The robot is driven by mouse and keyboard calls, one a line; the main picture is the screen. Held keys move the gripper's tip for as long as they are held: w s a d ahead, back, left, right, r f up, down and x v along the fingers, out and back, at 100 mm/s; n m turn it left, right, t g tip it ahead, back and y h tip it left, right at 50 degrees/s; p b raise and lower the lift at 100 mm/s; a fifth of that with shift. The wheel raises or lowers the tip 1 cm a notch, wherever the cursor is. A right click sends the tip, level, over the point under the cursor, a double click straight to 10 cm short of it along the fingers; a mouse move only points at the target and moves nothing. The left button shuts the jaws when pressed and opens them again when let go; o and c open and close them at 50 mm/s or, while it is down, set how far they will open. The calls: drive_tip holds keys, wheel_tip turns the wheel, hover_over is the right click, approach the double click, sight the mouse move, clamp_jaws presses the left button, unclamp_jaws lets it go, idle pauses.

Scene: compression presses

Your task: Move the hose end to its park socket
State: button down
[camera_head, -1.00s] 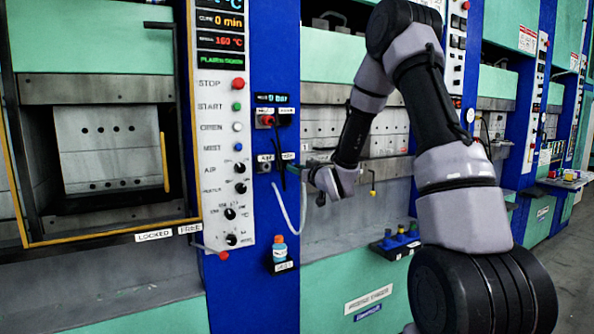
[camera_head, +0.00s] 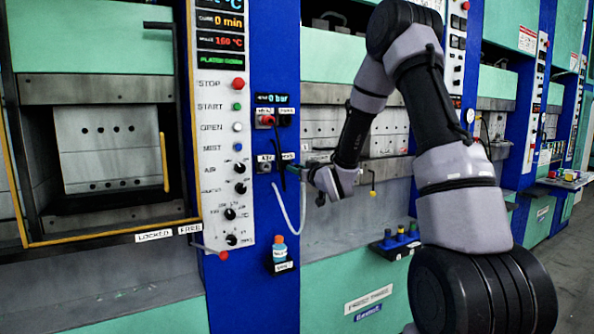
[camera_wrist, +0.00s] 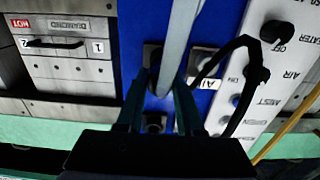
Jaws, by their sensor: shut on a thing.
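My gripper (camera_head: 296,168) is in front of the blue column, at the two small labelled fittings below the pressure display. In the wrist view its two dark teal fingers (camera_wrist: 160,100) are shut on the hose end, and the pale hose (camera_wrist: 180,45) runs out from between them to the top edge. The hose (camera_head: 290,208) also hangs in a loop below the gripper in the head view. A dark square socket (camera_wrist: 203,59) shows right of the hose, near an AIR label. The fingers hide the hose tip, so I cannot tell whether it touches a socket.
A black cable (camera_wrist: 225,65) curves close to the right finger. The control panel (camera_head: 222,130) with knobs and buttons stands left of the gripper. A small bottle (camera_head: 279,249) sits in a holder below. A tray with coloured caps (camera_head: 395,244) is at the lower right.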

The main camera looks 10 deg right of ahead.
drive_tip(key=shift+x, duration=1.6)
drive_tip(key=shift+c, duration=2.3)
unclamp_jaws()
drive_tip(key=shift+s, duration=0.1)
drive_tip(key=v, duration=1)
drive_tip(key=shift+s, duration=0.35)
drive_tip(key=shift+d, duration=0.1)
drive_tip(key=s+d+r+m+g+h, duration=0.55)
drive_tip(key=s+r, duration=0.35)
drive_tip(key=s, duration=0.2)
drive_tip(key=s+a+r+m+g+y, duration=0.1)
drive_tip(key=s+g, duration=0.3)
drive_tip(key=s, duration=1.8)
drive_tip(key=shift+a+r+m+g+y, duration=0.4)
drive_tip(key=shift+a+m+y, duration=0.15)
drive_tip(key=shift+m, duration=0.1)
